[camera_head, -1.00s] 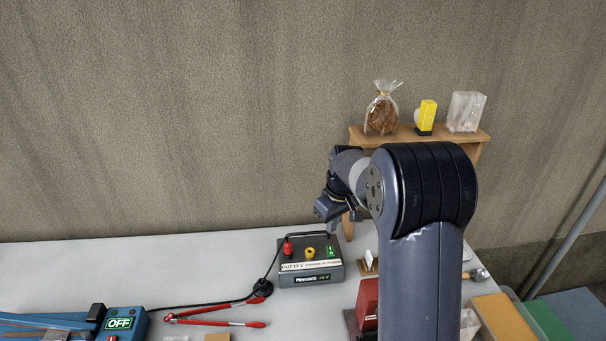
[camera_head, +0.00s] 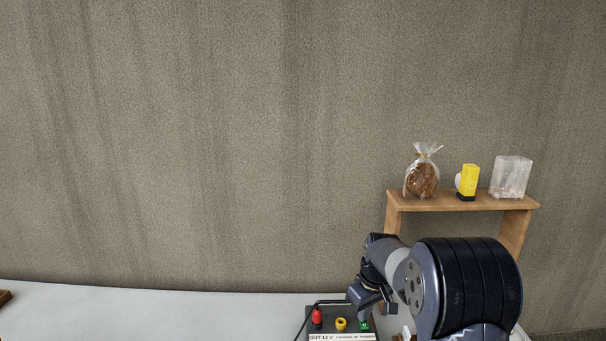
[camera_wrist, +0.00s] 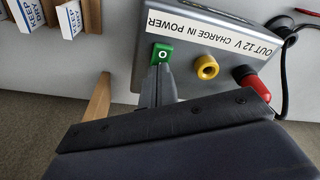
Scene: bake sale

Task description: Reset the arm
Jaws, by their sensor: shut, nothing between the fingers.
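My gripper (camera_head: 370,306) is at the lower right of the head view, over the right side of a grey power box. In the wrist view its narrow fingers (camera_wrist: 160,78) are shut with nothing between them. Their tips are right by the box's green switch (camera_wrist: 162,54), which shows a white O; I cannot tell whether they touch it. The box (camera_head: 312,328) carries a label reading OUT 12 V CHARGE IN POWER. It has a yellow socket (camera_wrist: 207,67) and a red plug (camera_wrist: 252,82) with a black cable. My arm hides part of the table.
A wooden shelf (camera_head: 440,202) behind my arm bears a bagged brown item (camera_head: 421,180), a yellow device (camera_head: 468,181) and a clear bag (camera_head: 511,177). Small cards marked KEEP DRY (camera_wrist: 70,18) stand beside the box.

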